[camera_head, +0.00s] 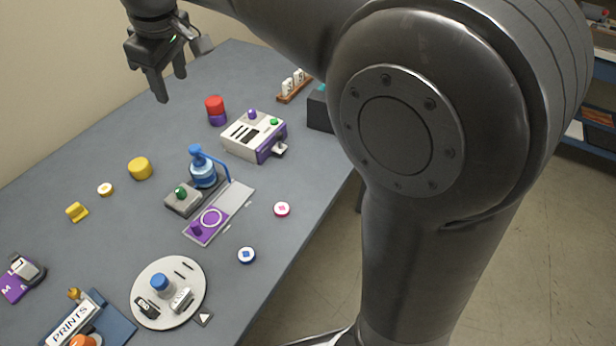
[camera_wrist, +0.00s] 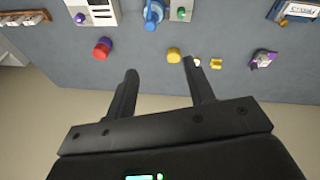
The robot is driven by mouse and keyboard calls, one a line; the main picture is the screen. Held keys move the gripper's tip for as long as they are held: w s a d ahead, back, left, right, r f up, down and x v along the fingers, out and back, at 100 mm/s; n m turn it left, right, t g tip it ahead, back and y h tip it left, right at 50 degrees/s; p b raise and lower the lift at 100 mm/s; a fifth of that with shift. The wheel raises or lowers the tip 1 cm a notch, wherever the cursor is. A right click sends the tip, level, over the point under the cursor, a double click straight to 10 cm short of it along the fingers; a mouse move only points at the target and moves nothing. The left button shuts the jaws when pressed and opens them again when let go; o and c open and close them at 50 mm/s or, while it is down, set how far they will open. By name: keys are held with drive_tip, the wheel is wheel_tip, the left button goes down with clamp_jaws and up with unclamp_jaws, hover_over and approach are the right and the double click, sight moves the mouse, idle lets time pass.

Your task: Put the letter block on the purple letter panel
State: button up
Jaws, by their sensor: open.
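The purple letter panel (camera_head: 14,289) lies at the left edge of the table in the head view, showing an M and an A. A white and dark piece (camera_head: 27,268) sits at its back; I cannot tell whether it is loose. White letter blocks (camera_head: 293,83) stand on a wooden rack (camera_head: 295,93) at the far end of the table. In the wrist view the panel (camera_wrist: 258,61) is at upper right and the rack (camera_wrist: 10,22) at upper left. My gripper (camera_head: 171,87) is open and empty, high above the table's back edge; its fingers (camera_wrist: 160,68) are spread apart.
My arm covers much of the right side.

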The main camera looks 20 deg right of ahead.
drive_tip(key=s+d+f+m+t, duration=0.1)
drive_tip(key=s+d+m, duration=0.2)
drive_tip(key=s+d, duration=0.35)
drive_tip(key=s+d+f+m+t, duration=0.1)
drive_tip(key=s+d+f+m, duration=0.2)
drive_tip(key=d, duration=0.7)
drive_tip(key=s+d+f+m, duration=0.3)
drive_tip(key=s+d, duration=0.1)
drive_tip(key=s, duration=0.2)
drive_tip(key=s+d+f+m+h, duration=0.1)
drive_tip(key=s+d+f+m, duration=0.2)
drive_tip(key=s, duration=0.3)
drive_tip(key=shift+d+f+t, duration=0.4)
drive_tip(key=shift+d, duration=0.1)
drive_tip(key=shift+s, duration=0.1)
